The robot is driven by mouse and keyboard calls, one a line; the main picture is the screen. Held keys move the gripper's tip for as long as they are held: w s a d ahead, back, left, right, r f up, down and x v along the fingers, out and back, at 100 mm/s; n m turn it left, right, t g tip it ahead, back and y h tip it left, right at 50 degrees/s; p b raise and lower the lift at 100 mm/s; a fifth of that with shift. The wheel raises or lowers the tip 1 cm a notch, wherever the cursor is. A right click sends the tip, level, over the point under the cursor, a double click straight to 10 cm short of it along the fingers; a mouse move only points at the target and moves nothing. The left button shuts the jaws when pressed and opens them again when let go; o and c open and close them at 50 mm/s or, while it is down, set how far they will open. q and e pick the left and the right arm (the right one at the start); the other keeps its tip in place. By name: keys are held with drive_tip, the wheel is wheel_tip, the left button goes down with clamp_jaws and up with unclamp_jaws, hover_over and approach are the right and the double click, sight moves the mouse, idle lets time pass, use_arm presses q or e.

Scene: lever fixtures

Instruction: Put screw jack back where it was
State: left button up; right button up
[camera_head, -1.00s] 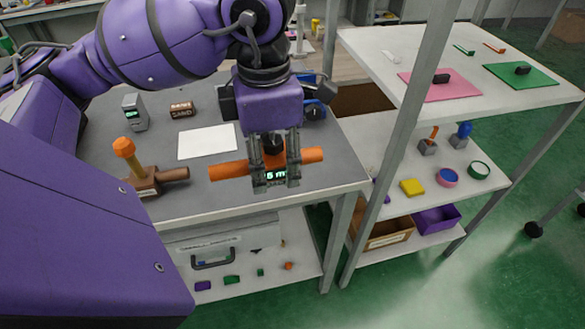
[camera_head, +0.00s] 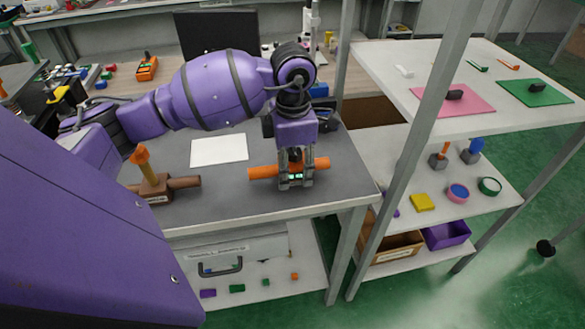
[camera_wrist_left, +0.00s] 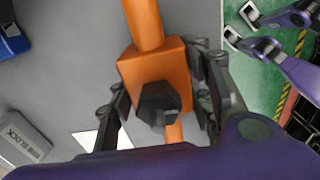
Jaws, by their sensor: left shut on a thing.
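An orange fixture (camera_head: 264,172) with bars out of its sides and a dark hexagonal knob stands on the grey table near its right front. I cannot tell for sure that it is the screw jack. My left gripper (camera_head: 296,182) reaches down over it and is shut on it. In the left wrist view, its orange block (camera_wrist_left: 178,70) is between my left fingers (camera_wrist_left: 165,112). A brown fixture (camera_head: 157,187) with an upright orange post and a brown side bar stands to the left. My right gripper (camera_wrist_left: 241,24) is at the left wrist view's top right, empty and open.
A white sheet (camera_head: 219,150) lies behind the fixtures. A grey block (camera_wrist_left: 22,137) and a blue thing (camera_wrist_left: 12,38) lie on the table in the left wrist view. A shelf rack (camera_head: 385,55) with a post stands at the right. The table's front edge is close.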

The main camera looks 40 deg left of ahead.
use_arm(q)
drive_tip(key=shift+f, duration=0.45)
drive_tip(key=shift+f, duration=0.15)
drive_tip(key=o, duration=1.2)
drive_tip(key=shift+c, duration=0.2)
drive_tip(key=o, duration=0.3)
